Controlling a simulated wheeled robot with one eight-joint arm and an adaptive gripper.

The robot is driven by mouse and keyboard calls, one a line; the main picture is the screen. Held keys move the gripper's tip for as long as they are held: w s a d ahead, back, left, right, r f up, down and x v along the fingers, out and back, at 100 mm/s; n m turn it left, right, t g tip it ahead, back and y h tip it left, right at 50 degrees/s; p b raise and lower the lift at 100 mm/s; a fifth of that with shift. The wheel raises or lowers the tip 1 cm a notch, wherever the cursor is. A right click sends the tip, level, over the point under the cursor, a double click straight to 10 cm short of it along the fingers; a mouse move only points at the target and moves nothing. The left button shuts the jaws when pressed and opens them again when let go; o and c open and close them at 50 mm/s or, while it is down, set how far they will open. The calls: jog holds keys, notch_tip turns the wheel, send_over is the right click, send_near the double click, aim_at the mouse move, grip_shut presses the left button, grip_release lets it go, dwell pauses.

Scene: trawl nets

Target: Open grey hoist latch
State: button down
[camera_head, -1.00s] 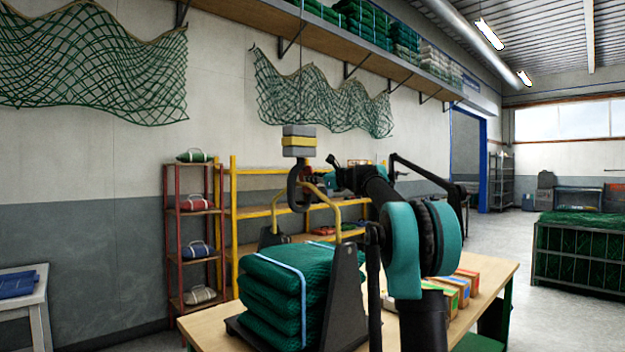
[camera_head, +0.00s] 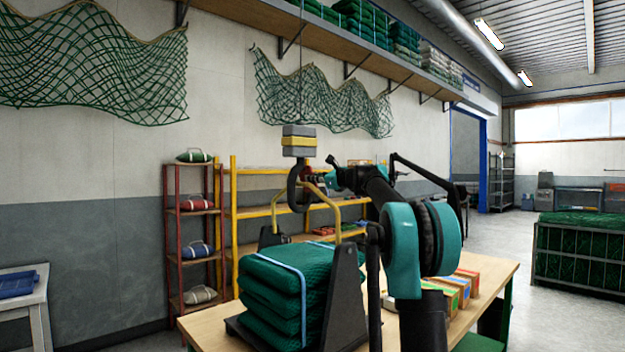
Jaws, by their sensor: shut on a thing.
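The hoist block (camera_head: 299,141), grey with a yellow band, hangs on a thin line over the workbench. Its dark hook (camera_head: 294,186) hangs below it, around the top of a yellow lifting frame (camera_head: 337,203). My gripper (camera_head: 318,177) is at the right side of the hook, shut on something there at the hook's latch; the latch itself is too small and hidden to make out. The yellow frame rises from a dark cradle (camera_head: 346,295) that holds a strapped stack of folded green netting (camera_head: 285,285).
The wooden bench (camera_head: 484,277) carries several coloured boxes (camera_head: 462,287) right of my arm. Behind stand a red rack (camera_head: 172,240) with rolled bundles and a yellow shelf (camera_head: 234,215). A netting-filled metal cage (camera_head: 585,255) stands right. Open floor lies between cage and bench.

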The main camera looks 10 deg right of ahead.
jog(key=n, duration=0.2)
jog(key=d+n, duration=0.1)
jog(key=shift+w+r+n, duration=0.3)
jog(key=shift+w+n, duration=0.05)
jog(key=shift+n, duration=0.05)
jog(key=n, duration=0.3)
jog(key=r+n, duration=0.1)
jog(key=shift+w+d+r+n, duration=0.1)
jog(key=shift+w+d+n, duration=0.15)
jog(key=shift+d+n, duration=0.05)
jog(key=n, duration=0.1)
jog(key=r+n, duration=0.1)
jog(key=n, duration=0.2)
jog(key=shift+d+r+n, duration=0.15)
jog(key=shift+r+n, duration=0.1)
jog(key=shift+n, duration=0.05)
jog(key=shift+r+n, duration=0.3)
jog(key=shift+n, duration=0.65)
jog(key=shift+r+n, duration=0.3)
jog(key=shift+n, duration=0.65)
